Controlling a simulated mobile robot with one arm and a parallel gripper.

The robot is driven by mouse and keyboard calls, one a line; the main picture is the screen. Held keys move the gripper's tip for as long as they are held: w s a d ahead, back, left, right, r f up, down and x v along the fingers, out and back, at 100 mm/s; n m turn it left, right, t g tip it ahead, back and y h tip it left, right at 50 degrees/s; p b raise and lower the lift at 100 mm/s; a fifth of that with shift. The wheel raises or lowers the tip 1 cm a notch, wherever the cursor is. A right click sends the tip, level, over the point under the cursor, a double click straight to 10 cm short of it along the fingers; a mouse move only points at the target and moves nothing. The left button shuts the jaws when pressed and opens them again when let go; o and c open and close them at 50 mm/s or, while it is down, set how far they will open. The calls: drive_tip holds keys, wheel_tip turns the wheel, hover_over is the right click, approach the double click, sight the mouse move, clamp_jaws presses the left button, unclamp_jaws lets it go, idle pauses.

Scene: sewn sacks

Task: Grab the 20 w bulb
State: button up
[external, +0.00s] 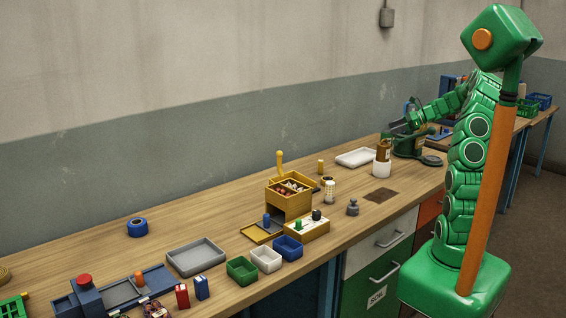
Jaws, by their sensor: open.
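I cannot make out any thing that is clearly the 20 w bulb; no wattage marking is readable at this size. A small pale upright piece (330,192) stands beside the yellow box, but I cannot tell what it is. My gripper (396,134) is at the far end of the workbench, above the bench top and close to a brown bottle (384,150). It is open, and I see nothing held in it. Its fingertips are small and partly mixed with the dark green equipment behind them.
The brown bottle stands at a white container (382,169). A white tray (356,157) lies behind it. A yellow box (289,202), a grey weight (352,207) and green (242,270), white and blue bins stand along the bench (207,225). Its back left is mostly clear.

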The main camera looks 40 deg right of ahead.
drive_tip(key=w+a+n+h, duration=0.3)
drive_tip(key=w+a+n, duration=0.1)
drive_tip(key=w+a, duration=1.2)
drive_tip(key=w+a+f+n+h, duration=0.1)
drive_tip(key=w+a+n+h, duration=0.1)
drive_tip(key=a, duration=0.7)
drive_tip(key=w+a+f+n+h, duration=0.1)
drive_tip(key=a+f+n, duration=0.1)
drive_tip(key=a, duration=0.6)
drive_tip(key=s+a+n+h, duration=0.7)
drive_tip(key=s+a, duration=0.7)
drive_tip(key=a, duration=0.1)
drive_tip(key=s+r+n+h, duration=0.3)
drive_tip(key=s+n+h, duration=0.1)
drive_tip(key=s, duration=0.7)
approach(330, 186)
drive_tip(key=w+d, duration=0.1)
drive_tip(key=shift+x, duration=3.2)
drive_tip(key=shift+w+d+f, duration=0.3)
drive_tip(key=shift+d+f, duration=0.05)
drive_tip(key=shift+f, duration=0.15)
